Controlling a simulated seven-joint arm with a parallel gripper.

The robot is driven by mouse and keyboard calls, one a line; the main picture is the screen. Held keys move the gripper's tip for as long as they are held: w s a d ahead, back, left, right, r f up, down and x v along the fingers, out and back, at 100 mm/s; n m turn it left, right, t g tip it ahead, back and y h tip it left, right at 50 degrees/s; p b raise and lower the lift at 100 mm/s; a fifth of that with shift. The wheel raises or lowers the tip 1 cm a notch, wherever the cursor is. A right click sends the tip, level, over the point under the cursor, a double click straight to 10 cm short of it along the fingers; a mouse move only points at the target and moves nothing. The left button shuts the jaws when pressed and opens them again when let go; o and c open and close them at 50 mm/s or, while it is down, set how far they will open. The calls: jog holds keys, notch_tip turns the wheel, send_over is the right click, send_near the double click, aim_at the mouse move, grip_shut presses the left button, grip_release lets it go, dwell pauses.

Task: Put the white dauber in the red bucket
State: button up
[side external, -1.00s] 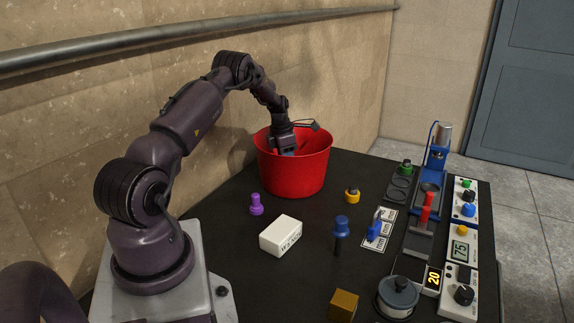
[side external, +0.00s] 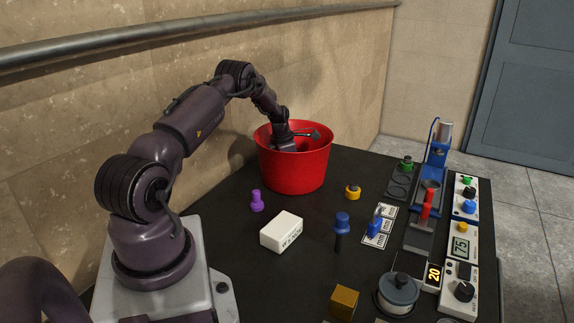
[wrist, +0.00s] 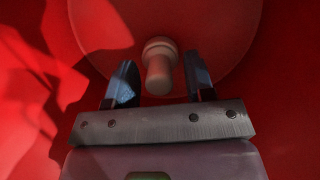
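The red bucket (side external: 295,172) stands at the back of the black table in the side view. My gripper (wrist: 160,68) is down inside it, its fingers hidden by the bucket wall in that view. In the wrist view the gripper is open, with a blue-grey finger on either side. The white dauber (wrist: 159,72), tinted pinkish by the red around it, is in the bucket at its round floor (wrist: 222,30). It appears between and just beyond the fingertips, with a gap on each side. I cannot tell whether it stands or lies.
A purple dauber (side external: 257,201), a white block (side external: 282,232), a blue-topped tool (side external: 342,228) and a yellow dauber (side external: 352,191) are on the table. Press equipment (side external: 425,205) fills the right side. The stone wall is close behind the bucket.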

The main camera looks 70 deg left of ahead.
notch_tip(320, 180, up, 12)
jog(key=s, duration=0.2)
jog(key=w+d+r+m+t, duration=0.1)
jog(key=d+r+m, duration=0.7)
jog(key=d+r, duration=0.3)
jog(key=w+d+r+m+t, duration=0.1)
jog(key=w+d+r+m, duration=0.1)
jog(key=d+r+m, duration=0.85)
jog(key=s+d+m+t, duration=0.1)
jog(key=s+d+m, duration=0.7)
jog(key=d, duration=0.3)
jog(key=s+d+f+m, duration=0.1)
jog(key=s+d+m, duration=0.7)
jog(key=d+m, duration=0.1)
jog(key=shift+s+d+f+m+t, duration=0.15)
jog(key=shift+s+d+m+t, duration=0.2)
jog(key=shift+d, duration=0.55)
